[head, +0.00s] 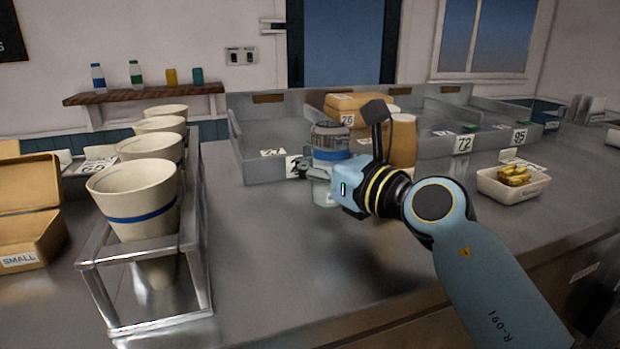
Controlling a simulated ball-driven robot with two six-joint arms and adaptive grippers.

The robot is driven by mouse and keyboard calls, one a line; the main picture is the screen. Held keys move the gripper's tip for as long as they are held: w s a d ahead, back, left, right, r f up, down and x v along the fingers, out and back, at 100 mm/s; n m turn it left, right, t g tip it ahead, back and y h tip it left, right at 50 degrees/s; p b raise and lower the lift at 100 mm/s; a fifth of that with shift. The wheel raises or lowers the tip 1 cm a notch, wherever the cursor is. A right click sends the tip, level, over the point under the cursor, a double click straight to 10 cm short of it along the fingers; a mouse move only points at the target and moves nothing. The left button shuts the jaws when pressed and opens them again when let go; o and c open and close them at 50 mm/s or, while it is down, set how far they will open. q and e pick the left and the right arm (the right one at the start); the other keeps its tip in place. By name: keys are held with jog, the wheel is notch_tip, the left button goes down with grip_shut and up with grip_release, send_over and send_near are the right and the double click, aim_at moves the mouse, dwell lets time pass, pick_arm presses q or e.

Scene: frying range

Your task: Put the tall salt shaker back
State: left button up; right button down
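The tall shaker (331,142), with a grey top and a blue band, is upright near the middle of the head view, in front of the grey trays. My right gripper (312,174) is at its lower part, with a dark finger showing at the shaker's left side and the blue gripper body at its right. The gripper body hides part of the shaker, and I cannot tell whether the fingers press on it or whether its base touches the counter. My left gripper is out of view.
A metal rack holds several paper cups (133,195) at left, beside a small open box (31,240). A tan cylinder (403,140) stands behind my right arm. Numbered grey trays (265,173) line the back. A white dish (513,188) is at right. The front middle counter is clear.

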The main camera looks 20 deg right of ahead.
jog(key=shift+f, duration=0.75)
jog(key=shift+f, duration=0.2)
jog(key=c, duration=1)
grip_release()
jog(key=shift+o, duration=0.2)
